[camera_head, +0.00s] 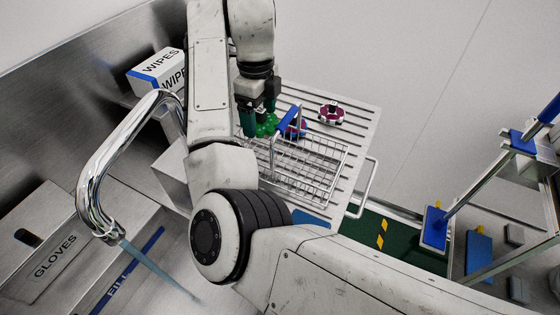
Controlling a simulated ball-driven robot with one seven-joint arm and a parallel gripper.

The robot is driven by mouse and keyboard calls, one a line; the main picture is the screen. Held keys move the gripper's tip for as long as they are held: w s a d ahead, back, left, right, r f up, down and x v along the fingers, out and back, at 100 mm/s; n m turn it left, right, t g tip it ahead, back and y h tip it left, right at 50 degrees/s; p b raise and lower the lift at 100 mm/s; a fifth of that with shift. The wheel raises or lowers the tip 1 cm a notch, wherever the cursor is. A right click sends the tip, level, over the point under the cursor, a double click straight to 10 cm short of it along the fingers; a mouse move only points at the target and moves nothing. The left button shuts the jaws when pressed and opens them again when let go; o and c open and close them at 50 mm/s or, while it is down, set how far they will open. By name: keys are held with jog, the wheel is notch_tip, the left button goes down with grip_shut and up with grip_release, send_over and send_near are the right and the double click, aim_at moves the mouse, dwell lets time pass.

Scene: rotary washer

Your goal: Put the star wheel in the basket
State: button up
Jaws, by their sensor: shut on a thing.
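My gripper (259,122) points down with dark green fingers, over the back left end of the wire basket. It is shut on a bright green, lobed thing, which looks like the star wheel (266,127). My fingers partly hide it. The wire basket (318,172) stands on the slatted rack, with a blue-gripped handle (289,119) at its back. The star wheel appears at the basket's back left edge; I cannot tell whether it is inside the rim or touching it.
A maroon and white round part (331,114) lies on the slatted rack (362,118) behind the basket. Another purple part (299,127) is partly hidden by the handle. A curved metal tap (100,160) and a wipes box (158,70) are left. A blue-padded frame (436,228) stands right.

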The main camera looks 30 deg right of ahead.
aim_at(263, 154)
notch_tip(263, 154, down, 10)
jog(key=shift+r+p, duration=0.15)
jog(key=shift+p, duration=0.2)
jog(key=o, duration=0.9)
notch_tip(263, 154, up, 12)
dwell(0.4)
